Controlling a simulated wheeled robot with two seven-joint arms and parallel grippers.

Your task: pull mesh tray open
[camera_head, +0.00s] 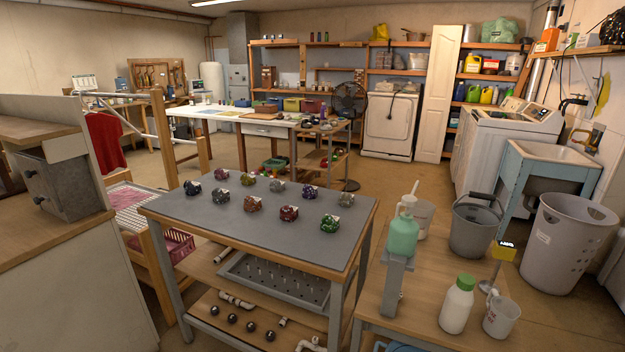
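A shallow tray with a pink and white mesh surface (128,196) sits at the left, in a wooden-framed rack (150,262) beside the grey-topped table. Part of it is hidden by the cabinet and the table. A grey perforated tray (272,282) lies on the shelf under the table; I cannot tell which of the two is the mesh tray of the task. Neither of my grippers is in view.
The grey-topped table (228,222) carries several colored lumps. A cabinet (66,180) stands close at left. A pink basket (178,245) sits low in the rack. A wooden table (420,312) with bottles and buckets is at right. Open floor lies beyond.

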